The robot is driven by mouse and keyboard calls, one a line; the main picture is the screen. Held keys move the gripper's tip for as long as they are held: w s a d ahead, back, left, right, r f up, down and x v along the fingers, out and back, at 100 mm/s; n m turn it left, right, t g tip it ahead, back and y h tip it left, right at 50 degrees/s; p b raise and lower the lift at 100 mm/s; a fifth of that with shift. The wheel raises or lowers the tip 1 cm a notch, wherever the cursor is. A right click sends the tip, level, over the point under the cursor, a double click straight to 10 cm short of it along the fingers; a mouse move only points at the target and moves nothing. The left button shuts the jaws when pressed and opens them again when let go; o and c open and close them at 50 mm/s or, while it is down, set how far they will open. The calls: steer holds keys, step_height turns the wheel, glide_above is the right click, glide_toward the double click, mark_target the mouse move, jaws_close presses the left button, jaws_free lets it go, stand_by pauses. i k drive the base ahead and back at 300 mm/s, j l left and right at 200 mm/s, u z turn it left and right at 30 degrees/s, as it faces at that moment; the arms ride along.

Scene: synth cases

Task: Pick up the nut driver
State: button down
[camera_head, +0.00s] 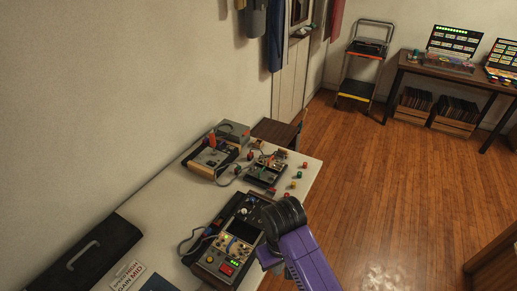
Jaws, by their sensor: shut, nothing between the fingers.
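I cannot make out a nut driver for certain among the small items on the white worktable (160,212). My purple arm link with its black ribbed joint reaches in from the bottom right over the table's right edge. The joint covers part of a dark instrument panel (228,248) with a small screen, lit buttons and cables. My gripper's fingers do not show, and what lies behind the arm is hidden.
A joystick box (212,157) and a wired circuit box (267,170) stand farther back. Several small coloured knobs (293,184) lie near the right edge. A black case (85,255) is at the front left. The wooden floor (375,195) to the right is clear.

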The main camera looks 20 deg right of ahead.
mark_target(212, 137)
steer(key=i+l+z, duration=0.25)
steer(key=i, duration=0.2)
steer(key=i+l+z, duration=0.25)
steer(key=i, duration=0.2)
